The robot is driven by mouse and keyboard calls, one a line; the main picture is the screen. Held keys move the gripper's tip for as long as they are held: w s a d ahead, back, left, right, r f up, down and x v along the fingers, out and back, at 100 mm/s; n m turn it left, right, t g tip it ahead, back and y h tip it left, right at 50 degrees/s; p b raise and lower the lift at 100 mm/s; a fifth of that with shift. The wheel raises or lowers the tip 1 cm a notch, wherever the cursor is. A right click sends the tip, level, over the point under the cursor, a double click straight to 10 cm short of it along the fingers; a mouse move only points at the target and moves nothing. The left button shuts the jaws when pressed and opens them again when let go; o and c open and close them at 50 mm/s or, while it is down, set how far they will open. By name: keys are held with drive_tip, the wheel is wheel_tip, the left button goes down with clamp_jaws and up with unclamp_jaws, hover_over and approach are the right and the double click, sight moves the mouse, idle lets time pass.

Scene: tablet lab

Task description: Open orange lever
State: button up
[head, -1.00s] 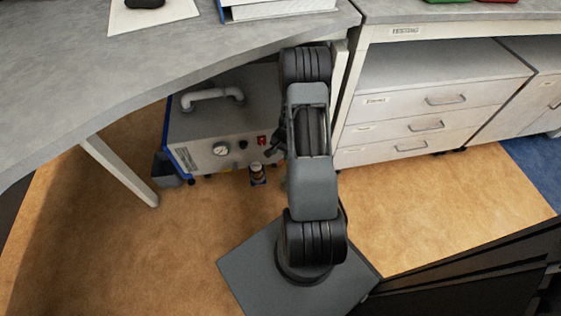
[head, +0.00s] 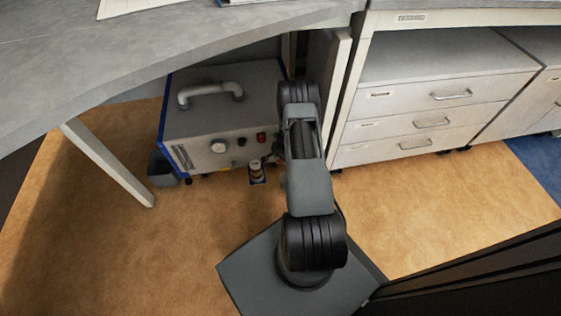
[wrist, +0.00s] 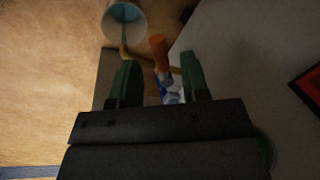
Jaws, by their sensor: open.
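The orange lever (wrist: 158,46) shows in the wrist view as a short orange bar, with blue and white parts (wrist: 168,88) just below it in the picture. My gripper (wrist: 160,74) is open. Its two green fingers stand on either side of the blue and white parts, and the lever's orange end shows just beyond the fingertips. I cannot tell whether anything touches. In the head view the lever cannot be made out, and my arm covers most of my gripper beside the grey machine (head: 222,105).
The machine, with a handle, gauge and red switch (head: 261,137), stands under the grey bench (head: 150,60). A container with bluish contents (wrist: 124,20) shows in the wrist view.

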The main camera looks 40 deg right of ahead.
drive_tip(key=shift+w+f, duration=0.2)
drive_tip(key=shift+f, duration=0.65)
clamp_jaws()
